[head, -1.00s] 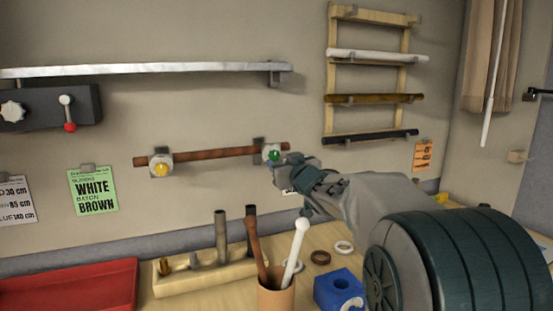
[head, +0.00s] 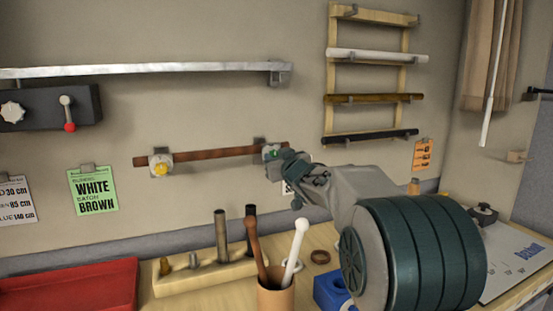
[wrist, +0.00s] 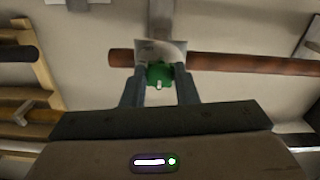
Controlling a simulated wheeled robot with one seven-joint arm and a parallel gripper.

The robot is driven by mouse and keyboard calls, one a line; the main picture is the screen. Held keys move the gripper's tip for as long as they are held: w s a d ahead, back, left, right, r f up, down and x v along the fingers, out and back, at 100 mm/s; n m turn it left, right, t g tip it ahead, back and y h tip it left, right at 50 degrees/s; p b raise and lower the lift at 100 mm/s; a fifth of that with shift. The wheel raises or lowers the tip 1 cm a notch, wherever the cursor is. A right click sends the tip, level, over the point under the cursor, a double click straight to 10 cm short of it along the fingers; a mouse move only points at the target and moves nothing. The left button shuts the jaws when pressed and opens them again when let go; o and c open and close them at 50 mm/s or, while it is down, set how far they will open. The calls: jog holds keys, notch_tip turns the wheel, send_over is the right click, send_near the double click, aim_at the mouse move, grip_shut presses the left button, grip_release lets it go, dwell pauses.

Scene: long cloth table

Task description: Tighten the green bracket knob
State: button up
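The green knob (wrist: 159,75) sits on a pale bracket (wrist: 174,50) that carries the right part of a brown rod (head: 220,153) on the wall. In the wrist view the knob lies between the two fingers of my gripper (wrist: 160,80). The fingers sit close against both its sides, with no clear gap, so the gripper looks shut on it. A small white mark shows on the knob's face. In the head view my gripper (head: 284,157) covers much of the green knob. The rod's other bracket (head: 160,162), at left, has a yellow knob (head: 160,170).
A wooden rack (head: 330,80) with several rods hangs at right. A long pale rail (head: 150,69) runs above. Below stand a cup (head: 276,297) with two sticks, a wooden block (head: 205,278) with upright pegs, a blue block (head: 328,290) and a red tray (head: 70,290).

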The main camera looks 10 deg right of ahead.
jog(key=shift+r+m+p, duration=0.1)
jog(key=shift+m+p, duration=0.3)
jog(key=shift+p, duration=0.2)
jog(key=m+p, duration=0.2)
jog(key=p, duration=0.1)
jog(key=shift+r+m, duration=0.15)
jog(key=shift+m, duration=0.25)
jog(key=m+p, duration=0.4)
jog(key=m, duration=0.1)
jog(key=shift+m, duration=0.3)
jog(key=m+p, duration=0.3)
jog(key=m, duration=0.2)
jog(key=m+p, duration=0.1)
jog(key=m, duration=0.3)
jog(key=shift+f+p, duration=0.2)
jog(key=shift+p, duration=0.15)
jog(key=shift+m, duration=0.5)
jog(key=o, duration=1)
jog(key=shift+a, duration=0.1)
